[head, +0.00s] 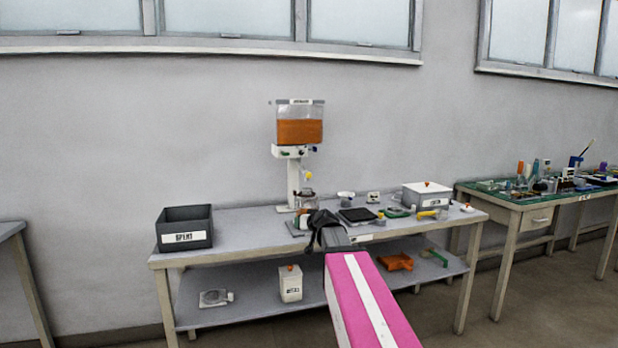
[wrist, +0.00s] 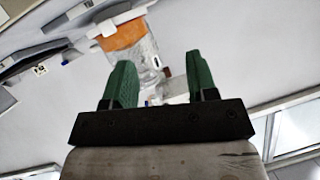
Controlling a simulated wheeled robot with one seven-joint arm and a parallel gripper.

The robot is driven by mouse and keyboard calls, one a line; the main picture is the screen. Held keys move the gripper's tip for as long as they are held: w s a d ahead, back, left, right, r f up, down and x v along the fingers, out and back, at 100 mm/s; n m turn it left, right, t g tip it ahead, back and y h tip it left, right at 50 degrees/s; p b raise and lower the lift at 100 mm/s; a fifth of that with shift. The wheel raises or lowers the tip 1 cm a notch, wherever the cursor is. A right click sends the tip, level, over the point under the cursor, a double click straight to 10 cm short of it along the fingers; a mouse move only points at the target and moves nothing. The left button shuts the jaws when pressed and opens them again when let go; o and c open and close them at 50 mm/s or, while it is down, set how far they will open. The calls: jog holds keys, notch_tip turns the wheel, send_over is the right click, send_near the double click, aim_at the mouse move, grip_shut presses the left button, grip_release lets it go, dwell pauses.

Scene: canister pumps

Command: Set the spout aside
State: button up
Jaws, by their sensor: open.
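The pump stand (head: 293,180) rises from the back of the bench and carries a clear canister (head: 300,131) part filled with orange liquid. A jar (head: 305,201) stands at the foot of the stand. My gripper (head: 318,222) is over the bench's front part, near the jar in the picture. In the wrist view its green fingers (wrist: 157,78) are spread with nothing held; the orange canister (wrist: 125,38) shows beyond them.
An open dark bin (head: 185,236) marked SPENT stands at the bench's left end. A dark flat pad (head: 356,215), small parts and a grey box (head: 427,195) fill the right. Bench top (head: 245,222) is clear between bin and stand. A lower shelf (head: 250,305) holds several items.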

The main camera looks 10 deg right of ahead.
aim_at(309, 175)
jog(key=w+d+r+m+t+h, duration=0.1)
jog(key=w+d+r+t, duration=0.15)
jog(key=r, duration=0.55)
jog(key=w+d+r+m+t+h, duration=0.1)
jog(key=w+d+r+t, duration=0.15)
jog(key=r, duration=0.45)
jog(key=w, duration=0.9)
jog(key=shift+w+a, duration=0.1)
jog(key=shift+w, duration=0.3)
grip_shut()
